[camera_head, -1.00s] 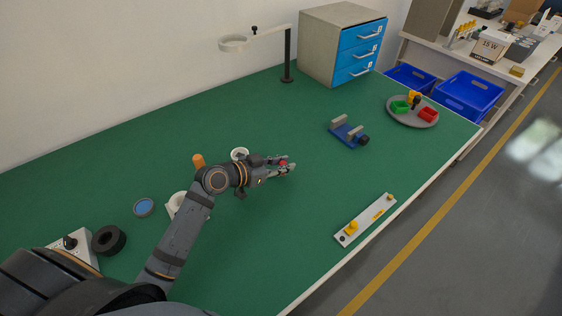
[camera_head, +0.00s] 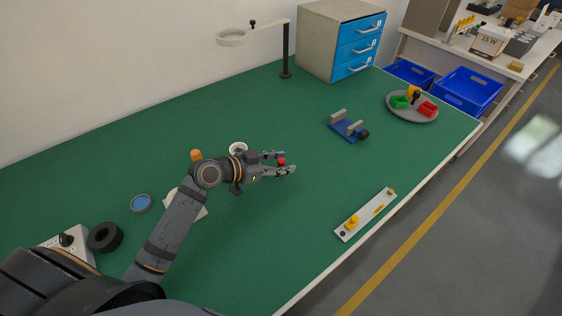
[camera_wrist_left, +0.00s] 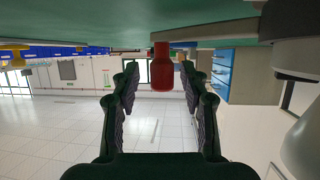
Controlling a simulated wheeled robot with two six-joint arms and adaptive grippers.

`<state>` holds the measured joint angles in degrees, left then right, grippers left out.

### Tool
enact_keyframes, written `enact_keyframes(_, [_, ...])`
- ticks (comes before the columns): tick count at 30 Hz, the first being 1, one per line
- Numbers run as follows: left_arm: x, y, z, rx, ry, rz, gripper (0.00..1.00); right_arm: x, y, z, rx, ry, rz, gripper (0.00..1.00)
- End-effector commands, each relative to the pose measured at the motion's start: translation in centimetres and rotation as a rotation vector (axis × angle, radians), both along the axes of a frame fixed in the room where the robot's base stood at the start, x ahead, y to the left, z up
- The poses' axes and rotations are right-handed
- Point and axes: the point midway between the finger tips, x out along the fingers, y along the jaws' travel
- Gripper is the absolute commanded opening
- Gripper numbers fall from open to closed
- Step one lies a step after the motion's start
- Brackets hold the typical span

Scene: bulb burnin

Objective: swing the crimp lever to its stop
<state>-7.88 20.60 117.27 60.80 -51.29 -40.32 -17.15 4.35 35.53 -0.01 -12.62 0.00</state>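The crimp lever shows in the left wrist view as a grey bar (camera_wrist_left: 215,31) with a red knob (camera_wrist_left: 162,72) at its end; that view has the green bench along its top. The red knob also shows in the head view (camera_head: 281,161), between the fingers of my left gripper (camera_head: 288,162). The left gripper, also in the wrist view (camera_wrist_left: 159,85), is open, with a visible gap on both sides of the knob. My left arm and wrist hide much of the crimp tool; a pale base plate (camera_head: 197,209) shows below the forearm. My right gripper is not in view.
A white cup-like part (camera_head: 238,148) and an orange part (camera_head: 197,155) stand behind the wrist. A blue fixture (camera_head: 348,131), a grey strip with yellow knobs (camera_head: 366,214) and a round tray (camera_head: 412,115) lie to the right. The bench (camera_head: 265,225) before the gripper is clear.

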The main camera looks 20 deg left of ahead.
Motion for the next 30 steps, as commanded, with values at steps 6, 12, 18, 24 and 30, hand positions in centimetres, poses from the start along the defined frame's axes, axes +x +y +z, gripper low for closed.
enact_keyframes(6, [0.0,0.0,0.1,0.000,-0.002,0.001,0.45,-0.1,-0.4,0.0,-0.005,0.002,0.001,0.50])
enact_keyframes(12, [-1.1,1.2,0.6,0.010,-0.002,0.001,0.45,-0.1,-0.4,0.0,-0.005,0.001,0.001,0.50])
enact_keyframes(18, [-3.1,2.9,1.6,0.011,-0.001,-0.002,0.45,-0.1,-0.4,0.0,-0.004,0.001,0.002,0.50])
enact_keyframes(24, [-4.3,4.2,2.3,0.011,-0.002,0.001,0.45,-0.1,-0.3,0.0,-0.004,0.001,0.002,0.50])
enact_keyframes(30, [-5.0,4.6,2.8,0.005,-0.001,0.000,0.45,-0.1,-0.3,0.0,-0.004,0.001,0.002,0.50])
